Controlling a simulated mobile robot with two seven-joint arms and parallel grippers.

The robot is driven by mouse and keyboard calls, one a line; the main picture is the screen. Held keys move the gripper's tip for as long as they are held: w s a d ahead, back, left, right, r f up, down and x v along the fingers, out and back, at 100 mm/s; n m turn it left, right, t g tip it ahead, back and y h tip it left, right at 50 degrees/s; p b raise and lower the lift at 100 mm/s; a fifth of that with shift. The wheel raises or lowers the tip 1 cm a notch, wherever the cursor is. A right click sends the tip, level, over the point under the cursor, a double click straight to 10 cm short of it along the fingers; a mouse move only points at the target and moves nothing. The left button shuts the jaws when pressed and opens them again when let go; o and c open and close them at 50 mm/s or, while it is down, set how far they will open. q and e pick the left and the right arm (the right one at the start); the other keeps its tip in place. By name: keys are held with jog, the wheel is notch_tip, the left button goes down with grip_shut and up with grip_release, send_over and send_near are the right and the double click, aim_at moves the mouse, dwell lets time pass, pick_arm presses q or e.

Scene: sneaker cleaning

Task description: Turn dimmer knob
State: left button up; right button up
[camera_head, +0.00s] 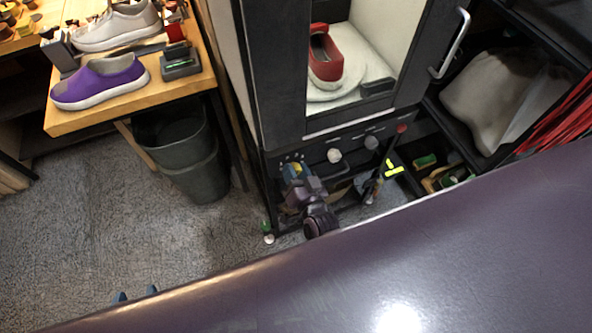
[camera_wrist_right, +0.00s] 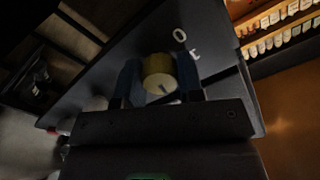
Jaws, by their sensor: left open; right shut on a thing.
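The dimmer knob, cream-yellow with a dark pointer line, is on the dark front panel (camera_head: 318,151) below the cabinet. In the right wrist view the knob (camera_wrist_right: 159,74) sits between the blue fingers of my right gripper (camera_wrist_right: 160,82), which is shut on it. In the head view my right gripper (camera_head: 296,170) is at the panel's left end and mostly covers this knob. My left gripper (camera_head: 136,293) is open and empty at the lower left, over the carpet; only its blue fingertips show above a large purple-grey surface.
A white knob (camera_head: 334,155), a grey knob (camera_head: 371,142) and a red button (camera_head: 401,128) are further right on the panel. A red shoe (camera_head: 325,54) stands inside the cabinet. A wooden table (camera_head: 100,115) with a purple shoe (camera_head: 100,83) and a bin (camera_head: 190,160) are left.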

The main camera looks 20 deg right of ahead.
jog(key=shift+m, duration=0.9)
jog(key=o, duration=0.9)
jog(key=s, duration=1)
jog(key=shift+s+d+p, duration=0.2)
jog(key=shift+s+p, duration=0.1)
jog(key=shift+s, duration=0.05)
